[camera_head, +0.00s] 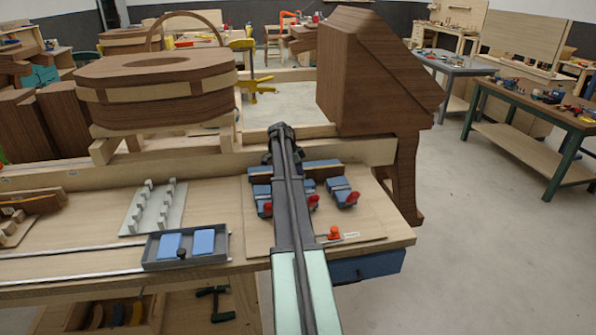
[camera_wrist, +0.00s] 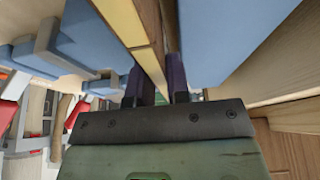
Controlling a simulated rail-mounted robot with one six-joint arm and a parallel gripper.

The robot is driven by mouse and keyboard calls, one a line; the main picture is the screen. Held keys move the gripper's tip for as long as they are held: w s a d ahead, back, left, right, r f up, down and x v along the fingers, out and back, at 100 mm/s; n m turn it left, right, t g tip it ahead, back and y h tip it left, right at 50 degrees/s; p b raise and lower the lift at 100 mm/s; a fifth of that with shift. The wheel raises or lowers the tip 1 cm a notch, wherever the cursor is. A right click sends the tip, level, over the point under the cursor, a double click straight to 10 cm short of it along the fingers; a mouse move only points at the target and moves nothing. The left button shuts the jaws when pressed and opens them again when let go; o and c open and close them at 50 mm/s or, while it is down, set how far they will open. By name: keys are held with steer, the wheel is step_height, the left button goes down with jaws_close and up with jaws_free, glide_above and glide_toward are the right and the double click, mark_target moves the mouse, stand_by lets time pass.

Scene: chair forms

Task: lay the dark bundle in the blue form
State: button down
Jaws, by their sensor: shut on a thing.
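The dark bundle (camera_head: 324,171) is a straight dark brown strip, seen in the head view running left to right behind my forearm. In the wrist view the bundle (camera_wrist: 150,22) shows a pale edge and a brown side, and my gripper (camera_wrist: 160,78) is shut on it with a dark finger on each side. The blue form (camera_head: 341,188) has several blue blocks with red handles on a pale board. In the wrist view, blue parts of the form (camera_wrist: 225,40) lie on both sides of the bundle. I cannot tell whether the bundle touches the form's bottom. My forearm hides the middle.
A grey tray (camera_head: 150,250) with two blue pads and a white pegged rack (camera_head: 155,208) stand left of the form. An orange knob (camera_head: 334,233) is at the board's front. A large dark wooden block (camera_head: 365,75) and a basket-like wooden piece (camera_head: 155,90) stand behind.

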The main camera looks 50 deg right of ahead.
steer(key=shift+f, duration=0.3)
steer(key=c, duration=1.1)
jaws_free()
steer(key=shift+o, duration=0.4)
steer(key=p+v, duration=1)
steer(key=v, duration=0.1)
steer(key=shift+r, duration=0.15)
steer(key=shift+f, duration=0.25)
steer(key=shift+n, duration=0.5)
steer(key=s+a+f+n+t+y+b, duration=0.1)
steer(key=a+n, duration=0.7)
steer(key=a, duration=1.2)
steer(key=s+a+f+n+t+y+b, duration=0.1)
steer(key=s+a+f+n+b, duration=0.3)
steer(key=a, duration=1.7)
steer(key=s+a+f+n+t+y+b, duration=0.1)
steer(key=s+a+f+n+b, duration=0.2)
steer(key=s+a+n, duration=0.6)
steer(key=a+n, duration=0.4)
steer(key=a, duration=0.7)
steer(key=shift+a+f, duration=0.2)
steer(key=shift+f, duration=0.15)
